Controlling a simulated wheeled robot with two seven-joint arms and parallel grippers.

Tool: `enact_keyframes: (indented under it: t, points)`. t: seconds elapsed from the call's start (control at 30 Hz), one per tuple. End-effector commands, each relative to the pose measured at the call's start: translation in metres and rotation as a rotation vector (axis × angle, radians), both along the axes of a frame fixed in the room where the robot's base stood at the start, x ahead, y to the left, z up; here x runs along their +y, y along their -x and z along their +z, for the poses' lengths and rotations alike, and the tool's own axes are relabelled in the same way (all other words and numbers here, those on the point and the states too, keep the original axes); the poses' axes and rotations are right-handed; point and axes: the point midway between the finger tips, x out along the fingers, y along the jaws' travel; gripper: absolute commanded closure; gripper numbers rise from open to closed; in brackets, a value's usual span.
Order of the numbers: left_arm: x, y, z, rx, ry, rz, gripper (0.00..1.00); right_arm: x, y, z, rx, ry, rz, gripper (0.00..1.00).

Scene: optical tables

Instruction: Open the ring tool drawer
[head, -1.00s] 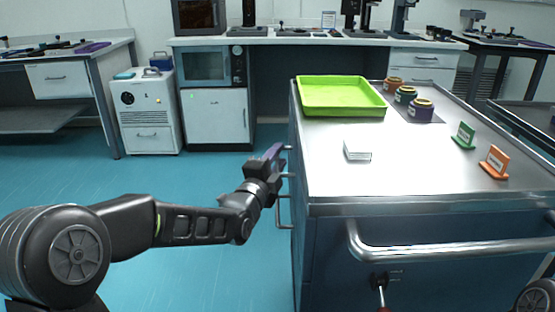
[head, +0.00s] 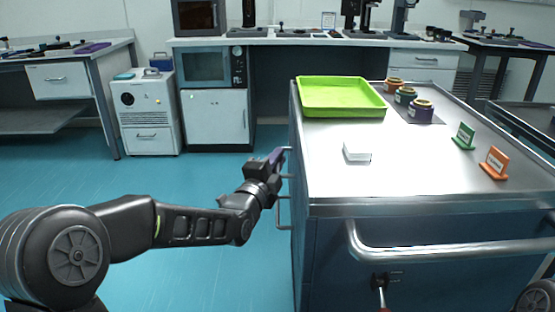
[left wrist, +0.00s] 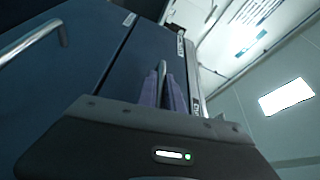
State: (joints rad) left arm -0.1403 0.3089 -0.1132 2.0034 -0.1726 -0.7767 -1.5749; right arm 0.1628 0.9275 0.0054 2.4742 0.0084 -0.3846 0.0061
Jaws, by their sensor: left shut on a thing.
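The steel cart has dark blue drawer fronts (left wrist: 85,50) on its left side, seen close up in the left wrist view. A bar handle (left wrist: 162,69) stands between the purple fingers of my left gripper (left wrist: 164,93), which is shut on it. In the head view my left gripper (head: 277,156) is at the cart's left side, at an upper handle. Another bar handle (left wrist: 36,42) is at the left of the left wrist view. The labels on the fronts are too small to read. I cannot tell whether the held drawer stands out. My right gripper is not in view.
The cart top (head: 420,160) carries a green tray (head: 341,97), several small jars, a white block (head: 357,150) and two label stands. A push bar (head: 450,249) crosses the cart's near end. Blue floor (head: 185,180) is clear left of the cart.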

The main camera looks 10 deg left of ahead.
Motion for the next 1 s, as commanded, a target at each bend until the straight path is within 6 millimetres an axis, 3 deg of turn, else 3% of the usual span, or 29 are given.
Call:
enact_keyframes:
  t: [0.77, 1.0]
  points:
    - [0.0, 0.0, 0.0, 0.001, 0.0, 0.0, 1.0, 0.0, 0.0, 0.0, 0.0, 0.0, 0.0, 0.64]
    - [0.012, 0.001, -0.001, 0.0, 0.0, 0.003, 1.0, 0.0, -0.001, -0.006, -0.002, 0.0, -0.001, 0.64]
